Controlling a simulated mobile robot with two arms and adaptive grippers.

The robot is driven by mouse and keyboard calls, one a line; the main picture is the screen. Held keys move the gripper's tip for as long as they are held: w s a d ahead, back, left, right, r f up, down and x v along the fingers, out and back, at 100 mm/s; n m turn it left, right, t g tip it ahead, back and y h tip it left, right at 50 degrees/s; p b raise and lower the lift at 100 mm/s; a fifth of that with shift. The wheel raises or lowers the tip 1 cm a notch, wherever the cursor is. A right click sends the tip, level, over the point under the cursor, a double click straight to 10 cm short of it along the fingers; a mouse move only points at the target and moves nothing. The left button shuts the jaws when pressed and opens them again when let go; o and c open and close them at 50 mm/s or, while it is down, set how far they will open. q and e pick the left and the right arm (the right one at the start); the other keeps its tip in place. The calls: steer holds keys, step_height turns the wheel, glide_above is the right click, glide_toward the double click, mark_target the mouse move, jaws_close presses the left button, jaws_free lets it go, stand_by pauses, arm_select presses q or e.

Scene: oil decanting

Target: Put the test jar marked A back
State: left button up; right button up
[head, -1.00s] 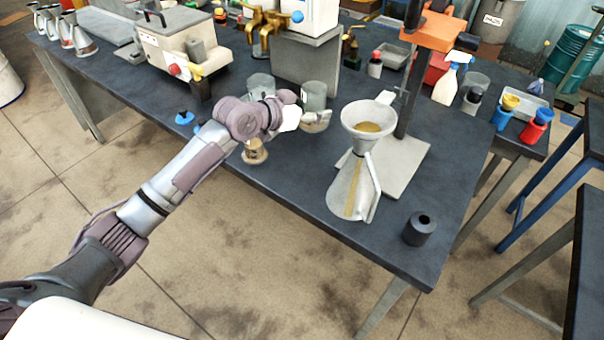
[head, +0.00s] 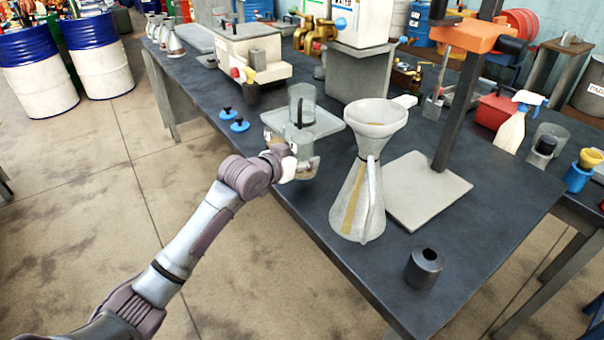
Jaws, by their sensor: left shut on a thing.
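My left gripper (head: 304,168) is at the front edge of the dark bench, just in front of a pale grey tray. It is shut on a clear glass jar (head: 300,146), which my wrist and fingers partly hide; I cannot read a mark on it. Another clear glass jar (head: 302,92) stands upright behind it, at the tray (head: 328,124). Whether the held jar touches the tray or bench cannot be told. My right gripper is out of view.
A conical flask (head: 345,215) with a funnel (head: 375,117) stands right of my gripper, close by. A dark hollow cylinder (head: 424,270) is near the front edge. A stand with a grey base (head: 425,190) is behind.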

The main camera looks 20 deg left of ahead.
mark_target(303, 172)
arm_select(q)
steer(key=shift+d+f, duration=0.1)
steer(key=shift+f, duration=1.9)
steer(key=shift+f, duration=0.1)
steer(key=o, duration=1.3)
steer(key=v, duration=1.2)
steer(key=shift+s+d, duration=0.1)
